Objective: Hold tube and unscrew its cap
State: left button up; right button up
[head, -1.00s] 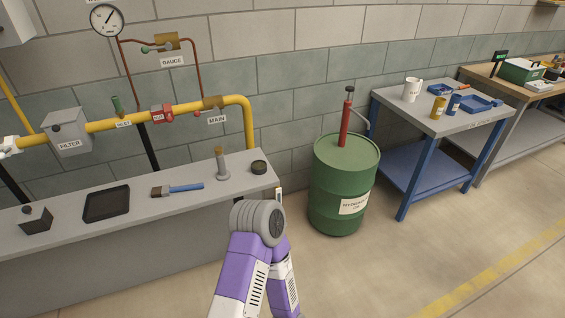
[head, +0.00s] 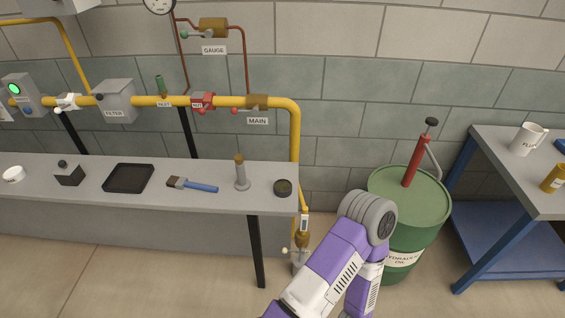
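A small upright grey cylinder with a wider foot and a brown top (head: 241,172) stands on the grey bench (head: 100,208) in the head view. It may be the tube with its cap, but it is too small to be sure. A yellow cylinder (head: 554,179) stands on the blue table at the right edge, partly cut off. A purple and white arm of mine rises from the bottom, right of centre, with its grey joint in front of the green drum. Neither gripper is in view.
On the bench are a brush (head: 192,185), a black tray (head: 129,178), a dark block (head: 69,174), a white ring (head: 13,174) and a round dark tin (head: 283,187). A yellow pipe (head: 230,101) runs behind. A green drum (head: 400,200) and blue table (head: 535,198) stand right.

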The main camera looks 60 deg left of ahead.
aim_at(242, 184)
jog(key=i, duration=1.85)
jog(key=u, duration=3.7)
